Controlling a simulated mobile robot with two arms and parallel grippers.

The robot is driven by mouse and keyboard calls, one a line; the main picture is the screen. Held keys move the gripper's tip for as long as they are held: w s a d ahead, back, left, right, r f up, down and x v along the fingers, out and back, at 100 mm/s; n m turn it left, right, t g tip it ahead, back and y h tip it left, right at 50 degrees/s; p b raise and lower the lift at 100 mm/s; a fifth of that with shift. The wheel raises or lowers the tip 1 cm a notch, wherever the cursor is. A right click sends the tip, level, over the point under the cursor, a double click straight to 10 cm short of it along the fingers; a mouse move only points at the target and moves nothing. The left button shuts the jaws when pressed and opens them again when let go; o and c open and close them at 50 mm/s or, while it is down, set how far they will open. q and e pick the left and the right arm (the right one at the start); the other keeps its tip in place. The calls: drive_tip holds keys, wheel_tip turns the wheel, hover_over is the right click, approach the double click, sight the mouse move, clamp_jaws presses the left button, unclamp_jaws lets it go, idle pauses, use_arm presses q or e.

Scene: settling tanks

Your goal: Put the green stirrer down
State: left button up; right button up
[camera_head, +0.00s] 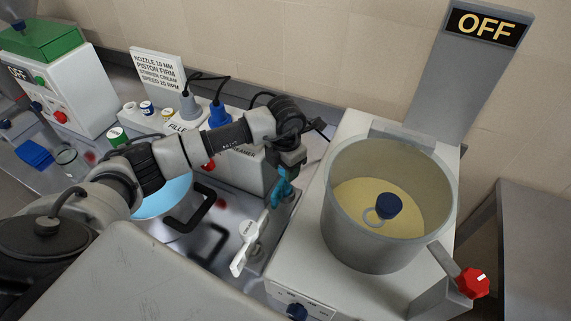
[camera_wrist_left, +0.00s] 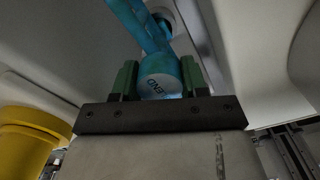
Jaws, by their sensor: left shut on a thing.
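My left gripper (camera_head: 288,165) is shut on a blue-green stirrer (camera_head: 280,188), which hangs below the fingers above a narrow metal ledge. In the left wrist view the stirrer's round end (camera_wrist_left: 160,75), with lettering on it, sits between the green fingertips of the gripper (camera_wrist_left: 159,82). Its shaft runs away from the camera. The lower end of the stirrer is small in the head view, and I cannot tell whether it touches anything. My right gripper is not in view.
Right of the stirrer stands a machine with a large grey pot (camera_head: 345,225) of yellow liquid and an OFF sign (camera_head: 487,27). A white spatula-like tool (camera_head: 244,250) leans by the metal ledge.

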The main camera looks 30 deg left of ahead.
use_arm(q)
drive_tip(key=shift+f, duration=0.3)
drive_tip(key=o, duration=1.3)
drive_tip(key=shift+c, duration=0.2)
drive_tip(key=shift+r, duration=0.15)
drive_tip(key=shift+r, duration=0.15)
wheel_tip(320, 180, up, 11)
drive_tip(key=b, duration=0.4)
drive_tip(key=shift+f, duration=0.2)
drive_tip(key=shift+r, duration=0.6)
